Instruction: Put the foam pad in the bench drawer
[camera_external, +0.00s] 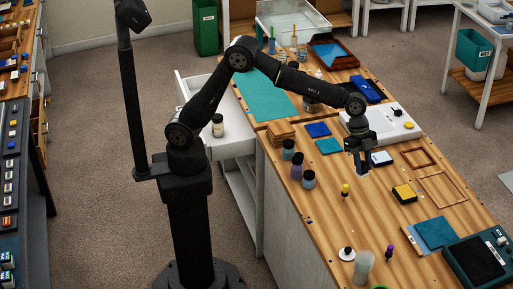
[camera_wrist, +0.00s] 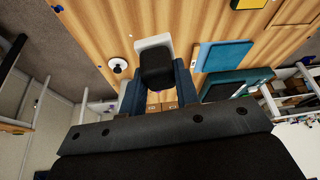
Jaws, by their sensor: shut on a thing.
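My gripper (camera_external: 359,166) is above the wooden bench, near its middle in the external view. In the wrist view my gripper (camera_wrist: 158,88) is shut on a dark, rounded block, which I take to be the foam pad (camera_wrist: 156,66). The pad sits between the two bluish fingers. In the external view it is too small and dark to tell from the fingers. The white bench drawer (camera_external: 238,143) stands pulled open at the bench's left side, left of my gripper. A jar (camera_external: 217,126) with a dark lid stands in it.
Dark-lidded bottles (camera_external: 297,166) stand between my gripper and the drawer. Blue and teal pads (camera_external: 329,146) lie behind them. A white device (camera_external: 392,122) is behind my gripper.

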